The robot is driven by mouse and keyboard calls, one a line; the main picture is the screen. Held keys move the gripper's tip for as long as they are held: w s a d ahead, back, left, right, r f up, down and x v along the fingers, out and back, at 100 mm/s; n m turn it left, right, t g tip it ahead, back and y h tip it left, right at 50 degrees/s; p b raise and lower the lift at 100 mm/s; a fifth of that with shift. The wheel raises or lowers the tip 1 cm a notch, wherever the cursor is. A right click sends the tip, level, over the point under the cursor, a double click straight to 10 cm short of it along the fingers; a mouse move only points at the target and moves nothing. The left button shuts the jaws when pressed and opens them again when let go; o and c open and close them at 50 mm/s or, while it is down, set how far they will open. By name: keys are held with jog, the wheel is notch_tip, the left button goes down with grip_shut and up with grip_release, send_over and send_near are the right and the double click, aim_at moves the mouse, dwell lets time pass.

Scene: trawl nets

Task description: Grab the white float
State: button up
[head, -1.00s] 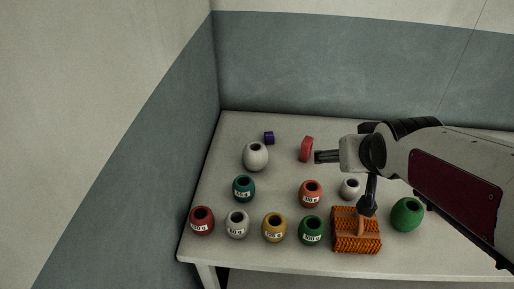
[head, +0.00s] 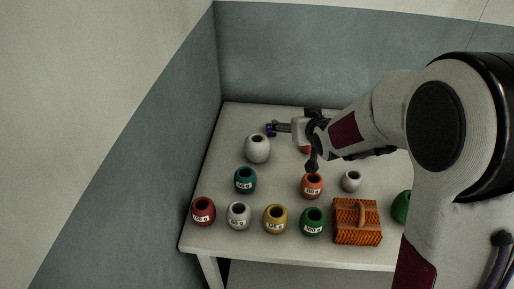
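A large plain white round float (head: 257,149) with a dark hole on top stands on the table, left of centre towards the back. A smaller plain white one (head: 351,181) stands right of centre, and a white one with a label (head: 239,216) stands in the front row.
Labelled teal (head: 244,181), orange-red (head: 312,186), red (head: 203,211), yellow (head: 275,219) and green (head: 312,222) floats stand nearby. An orange woven basket (head: 358,222) is at front right. A larger green float (head: 401,207) and a red piece (head: 305,150) are partly hidden by my arm.

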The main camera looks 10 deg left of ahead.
aim_at(262, 153)
jog(key=shift+w+a+f+n+t+y, duration=0.2)
jog(key=shift+w+a+f+y, duration=0.5)
jog(key=shift+a+f, duration=1.1)
jog(key=shift+w+a+f+n+t+y, duration=0.1)
jog(key=shift+w+a+f+n+y, duration=0.3)
jog(key=shift+w+a+f, duration=1)
jog(key=shift+w+a+f+n+t+y, duration=0.15)
jog(key=shift+w+a+f+y, duration=0.35)
jog(key=shift+a+f, duration=1.7)
jog(key=shift+s+d+f, duration=0.15)
jog(key=shift+d+f, duration=0.1)
jog(key=shift+f, duration=2.85)
jog(key=shift+f, duration=0.15)
jog(key=shift+f, duration=0.5)
jog(key=shift+x, duration=2.5)
jog(key=shift+r, duration=0.1)
jog(key=c, duration=1.3)
